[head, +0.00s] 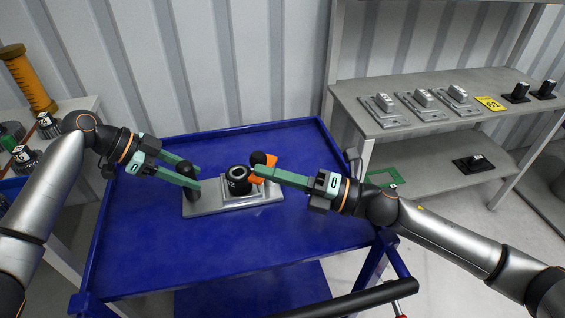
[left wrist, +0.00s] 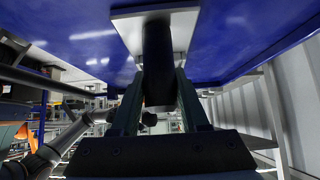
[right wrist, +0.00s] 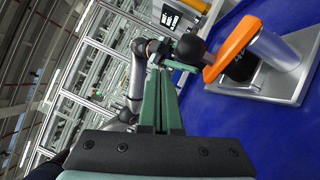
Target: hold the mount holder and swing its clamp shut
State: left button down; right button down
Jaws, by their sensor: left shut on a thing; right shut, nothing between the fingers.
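The mount holder is a grey plate (head: 232,206) on the blue cart, with a black post at its left end and a dark round part (head: 238,181) in its middle. My left gripper (head: 198,179) is shut on the black post, which also stands between the fingers in the left wrist view (left wrist: 158,50). The orange clamp (head: 271,160), with a black ball knob (right wrist: 190,47), is at the far right side of the round part. My right gripper (head: 257,170) is shut and empty, its tips beside the clamp and knob. I cannot tell whether they touch.
The blue cart top (head: 150,240) is clear in front of the plate. A grey shelf (head: 350,98) at the right carries several metal mounts and black parts. An orange cylinder (head: 28,80) stands at the far left. A corrugated wall is behind.

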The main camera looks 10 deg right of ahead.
aim_at(263, 160)
jog(key=s+d+f+m+g, duration=0.1)
jog(key=d+m, duration=0.1)
jog(key=d, duration=0.6)
jog(key=s+d+f+m+g, duration=0.1)
jog(key=d+f, duration=0.1)
jog(key=d, duration=0.6)
jog(key=x, duration=1.4)
jog(key=shift+w, duration=0.3)
jog(key=shift+t, duration=0.4)
jog(key=shift+w+a+m+t+h, duration=0.1)
jog(key=shift+a+m+t+h, duration=0.65)
jog(key=shift+m+t+h, duration=0.4)
jog(key=shift+w+a+m+t+h, duration=0.1)
jog(key=shift+a+m+t+h, duration=0.8)
jog(key=shift+t, duration=0.35)
jog(key=shift+w+a+m+t+h, duration=0.1)
jog(key=shift+a+m+t+h, duration=0.55)
jog(key=shift+m+t+h, duration=0.5)
jog(key=shift+w+a, duration=0.1)
jog(key=shift+a, duration=0.05)
